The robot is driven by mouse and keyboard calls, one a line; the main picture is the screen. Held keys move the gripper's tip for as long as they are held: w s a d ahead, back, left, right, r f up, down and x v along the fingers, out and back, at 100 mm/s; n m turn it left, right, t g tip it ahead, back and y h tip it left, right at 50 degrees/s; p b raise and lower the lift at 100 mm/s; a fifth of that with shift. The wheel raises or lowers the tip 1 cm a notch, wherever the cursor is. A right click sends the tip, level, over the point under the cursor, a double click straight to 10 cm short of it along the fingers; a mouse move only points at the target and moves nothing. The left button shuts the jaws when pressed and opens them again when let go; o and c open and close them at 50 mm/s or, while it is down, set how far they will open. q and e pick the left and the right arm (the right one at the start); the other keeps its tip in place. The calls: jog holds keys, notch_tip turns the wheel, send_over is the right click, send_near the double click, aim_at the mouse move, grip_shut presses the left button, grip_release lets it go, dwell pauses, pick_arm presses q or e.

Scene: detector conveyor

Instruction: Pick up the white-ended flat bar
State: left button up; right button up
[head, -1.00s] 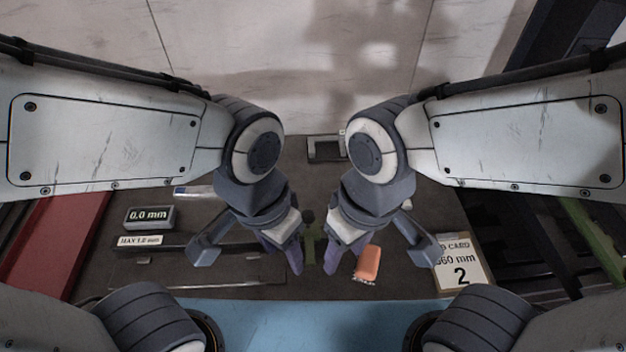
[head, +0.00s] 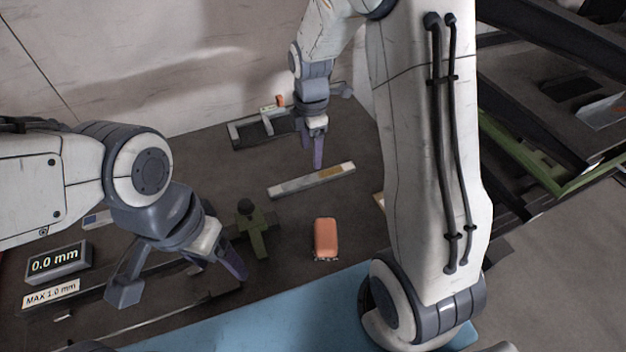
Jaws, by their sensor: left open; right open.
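A pale grey flat bar (head: 295,184) with a whitish right end and a tan patch near it lies on the dark table, slanting up to the right. My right gripper (head: 312,148) is open and empty, pointing down just behind the bar's right half. Whether its fingers are above the bar or beyond it, I cannot tell. My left gripper (head: 228,262) is open and empty over the front left of the table, well away from this bar.
An orange block (head: 326,238) and a green stand (head: 258,235) are in front of the bar. A grey frame (head: 238,136) is at the back. A 0.0 mm display (head: 58,262) and a blue-ended bar (head: 97,220), partly hidden, are at left. A blue mat (head: 250,318) lies in front.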

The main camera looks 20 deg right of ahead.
aim_at(313, 177)
jog(key=f, duration=0.8)
jog(key=shift+s+d+f+p, duration=0.1)
jog(key=shift+s+f+p, duration=0.2)
jog(key=shift+f+p, duration=0.05)
grip_shut()
jog(key=shift+w+r, duration=0.1)
jog(key=shift+r, duration=0.05)
dwell(0.9)
